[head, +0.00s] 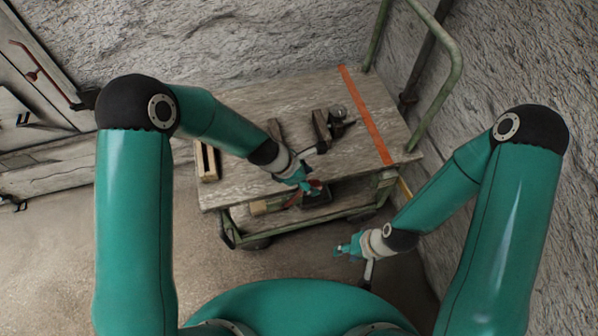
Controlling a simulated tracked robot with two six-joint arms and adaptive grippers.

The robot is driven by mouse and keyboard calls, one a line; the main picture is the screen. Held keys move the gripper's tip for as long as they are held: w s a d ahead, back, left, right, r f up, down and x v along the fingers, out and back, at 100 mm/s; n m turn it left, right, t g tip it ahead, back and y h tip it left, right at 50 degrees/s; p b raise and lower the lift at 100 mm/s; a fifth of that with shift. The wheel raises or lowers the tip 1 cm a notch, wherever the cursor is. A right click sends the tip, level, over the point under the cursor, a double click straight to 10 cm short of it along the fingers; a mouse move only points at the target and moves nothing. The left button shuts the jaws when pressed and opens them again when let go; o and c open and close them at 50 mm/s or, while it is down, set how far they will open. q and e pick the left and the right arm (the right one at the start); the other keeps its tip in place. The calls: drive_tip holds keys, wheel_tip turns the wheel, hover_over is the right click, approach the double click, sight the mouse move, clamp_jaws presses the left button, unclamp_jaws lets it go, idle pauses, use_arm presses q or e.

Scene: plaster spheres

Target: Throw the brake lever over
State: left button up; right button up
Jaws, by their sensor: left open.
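A trolley (240,182) with a worn wooden top and green tube frame stands ahead of me. A small red piece (294,201) shows just below its front edge, next to my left gripper; it may be the brake lever, but it is too small and partly covered to be sure. My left gripper (312,188) is open at the trolley's front edge, with red close to its fingertips; I cannot tell whether they touch it. My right gripper (343,249) hangs lower, in front of the trolley's right end, apart from it. Its finger gap is too small to read.
An orange strip (367,115) crosses the right part. A green handle (455,70) rises at right, near the rough wall (540,60). Floor (75,260) at left is clear.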

use_arm(q)
drive_tip(key=v, duration=0.6)
drive_tip(key=shift+a+r, duration=0.2)
drive_tip(key=shift+s+a, duration=0.1)
